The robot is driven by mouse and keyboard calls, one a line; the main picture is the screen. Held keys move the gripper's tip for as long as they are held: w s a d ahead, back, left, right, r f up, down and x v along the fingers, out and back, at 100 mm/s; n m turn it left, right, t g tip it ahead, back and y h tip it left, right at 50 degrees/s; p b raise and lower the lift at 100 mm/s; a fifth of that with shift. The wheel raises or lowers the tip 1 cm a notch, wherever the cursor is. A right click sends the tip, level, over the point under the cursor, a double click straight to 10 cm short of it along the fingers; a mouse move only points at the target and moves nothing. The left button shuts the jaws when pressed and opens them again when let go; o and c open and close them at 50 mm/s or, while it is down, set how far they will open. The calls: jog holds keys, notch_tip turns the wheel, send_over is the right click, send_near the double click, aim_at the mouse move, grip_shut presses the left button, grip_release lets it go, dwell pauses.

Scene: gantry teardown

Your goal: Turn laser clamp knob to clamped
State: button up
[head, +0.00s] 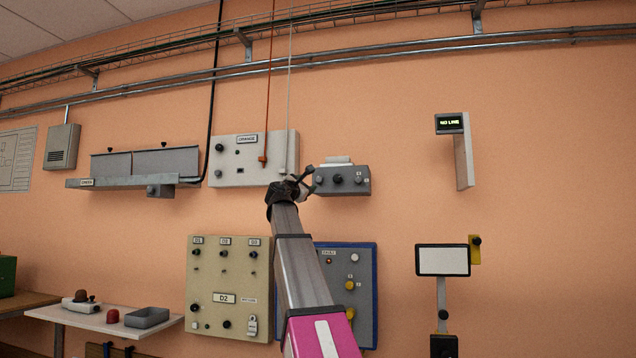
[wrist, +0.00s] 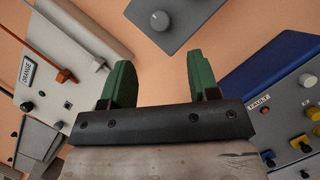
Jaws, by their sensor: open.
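A small grey box (head: 345,190) with a white piece on top and several dark knobs is mounted on the wall. I cannot read its labels, so I cannot tell whether one of them is the laser clamp knob. Its middle knob (head: 338,179) is dark and round. In the wrist view the grey box (wrist: 185,30) shows at the top edge with one dark knob (wrist: 160,20). My gripper (head: 300,182) is just left of the box in the head view. In the wrist view its green fingers (wrist: 160,80) are apart with nothing between them; the knob lies beyond them.
A pale panel (head: 225,172) with an orange and a white cord is left of my gripper. A beige panel (head: 225,315) and a blue-edged grey panel (head: 366,270) hang below. A display (head: 450,123) reading "NO LINE" is to the right, with bare wall between.

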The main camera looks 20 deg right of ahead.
aim_at(318, 180)
jog(key=x, duration=1)
jog(key=shift+a, duration=0.1)
jog(key=c, duration=0.9)
